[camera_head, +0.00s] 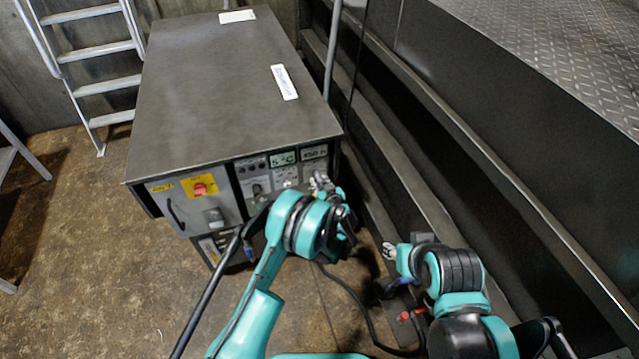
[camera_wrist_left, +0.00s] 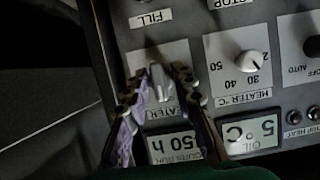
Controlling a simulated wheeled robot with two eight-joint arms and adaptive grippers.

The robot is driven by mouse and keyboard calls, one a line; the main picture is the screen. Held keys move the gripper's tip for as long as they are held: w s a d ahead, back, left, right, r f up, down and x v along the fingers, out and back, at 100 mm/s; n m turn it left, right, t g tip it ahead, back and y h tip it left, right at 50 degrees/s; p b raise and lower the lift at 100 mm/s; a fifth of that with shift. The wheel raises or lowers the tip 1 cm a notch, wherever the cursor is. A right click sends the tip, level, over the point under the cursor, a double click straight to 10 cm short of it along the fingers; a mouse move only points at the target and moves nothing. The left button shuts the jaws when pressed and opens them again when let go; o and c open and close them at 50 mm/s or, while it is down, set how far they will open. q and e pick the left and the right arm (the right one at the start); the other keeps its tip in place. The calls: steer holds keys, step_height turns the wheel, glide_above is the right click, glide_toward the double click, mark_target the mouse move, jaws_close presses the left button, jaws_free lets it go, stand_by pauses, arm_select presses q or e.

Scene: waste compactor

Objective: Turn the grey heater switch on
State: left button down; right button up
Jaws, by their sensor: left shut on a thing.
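The grey heater switch (camera_wrist_left: 158,82) is a small lever knob on a white plate marked HEATER, upside down in the left wrist view. My left gripper (camera_wrist_left: 160,84) has its fingers on both sides of the switch and is shut on it. In the head view my left gripper (camera_head: 322,184) is at the right part of the cabinet's front panel, and my arm and wrist partly hide it. The switch itself cannot be made out there. My right gripper (camera_head: 390,250) is low on the right, away from the panel; its fingers are too small to read.
The heater temperature dial (camera_wrist_left: 250,62) is beside the switch, with the OIL display (camera_wrist_left: 247,132) and hours display (camera_wrist_left: 176,146) close by. The cabinet (camera_head: 225,85) has a red button (camera_head: 200,189). A ladder (camera_head: 95,50) stands behind left; dark machinery lines the right.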

arm_select(q)
steer(key=shift+d+m+g+y, duration=0.15)
steer(key=shift+m+g+y, duration=0.15)
steer(key=shift+m+y, duration=1.6)
steer(key=shift+m, duration=0.4)
steer(key=c, duration=1.6)
jaws_free()
steer(key=v, duration=1.2)
